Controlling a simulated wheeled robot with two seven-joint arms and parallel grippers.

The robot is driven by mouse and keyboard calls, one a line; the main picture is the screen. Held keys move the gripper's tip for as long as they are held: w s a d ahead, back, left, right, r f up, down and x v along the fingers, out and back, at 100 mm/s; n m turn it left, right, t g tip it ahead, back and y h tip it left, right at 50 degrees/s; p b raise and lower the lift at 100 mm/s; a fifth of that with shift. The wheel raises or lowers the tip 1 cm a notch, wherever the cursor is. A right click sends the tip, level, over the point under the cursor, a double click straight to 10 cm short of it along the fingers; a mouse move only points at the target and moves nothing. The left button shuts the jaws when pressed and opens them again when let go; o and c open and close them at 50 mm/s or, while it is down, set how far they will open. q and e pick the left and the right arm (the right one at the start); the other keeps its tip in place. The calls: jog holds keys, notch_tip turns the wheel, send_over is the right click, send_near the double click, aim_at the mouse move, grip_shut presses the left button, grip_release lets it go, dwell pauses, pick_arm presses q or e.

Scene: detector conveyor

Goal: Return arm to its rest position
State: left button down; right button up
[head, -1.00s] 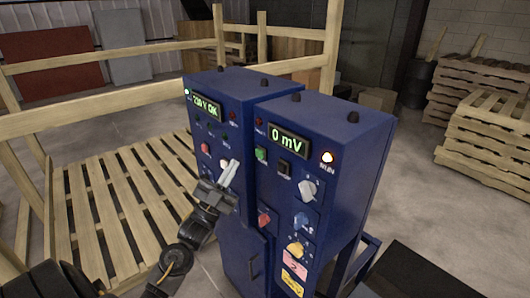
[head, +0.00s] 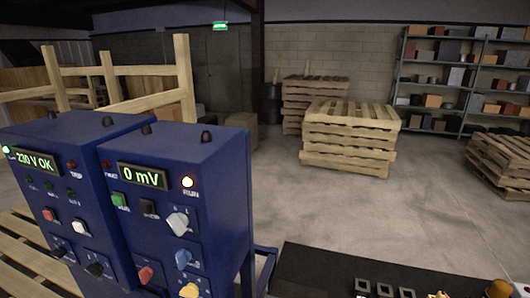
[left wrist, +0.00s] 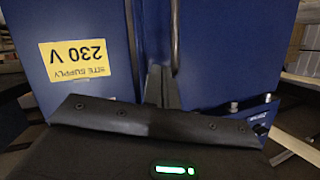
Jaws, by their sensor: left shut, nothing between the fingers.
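My left gripper (left wrist: 158,86) shows only in the left wrist view. Its dark fingers are together with nothing between them. They point toward blue cabinet fronts, and I cannot tell the exact gap. A yellow "230 V" label (left wrist: 78,64) shows upside down to the left of the fingers. In the head view no arm or gripper shows. My right gripper is out of view.
A black surface (head: 325,272) with several small square fittings lies at the bottom right of the head view. Stacked pallets (head: 345,150), more pallets (head: 502,160) and loaded shelves (head: 450,85) stand behind. A wooden rail (head: 140,104) is behind the cabinets. Open floor lies between.

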pick_arm(q)
jog(key=s+d+f+g+b, duration=0.1)
jog(key=s+d+f+g, duration=0.25)
jog(key=s+f, duration=0.65)
jog(key=s+d+f+g+b, duration=0.15)
jog(key=s+f+g, duration=0.25)
jog(key=s+f, duration=0.6)
jog(key=s+d+f+g, duration=0.2)
jog(key=s+f, duration=0.4)
jog(key=s, duration=0.4)
jog(key=s+d+f+g, duration=0.3)
jog(key=s+f, duration=0.3)
jog(key=s, duration=0.4)
jog(key=shift+s+g+h+b, duration=0.3)
jog(key=shift+s+g+b, duration=0.1)
jog(key=shift+g+b, duration=0.05)
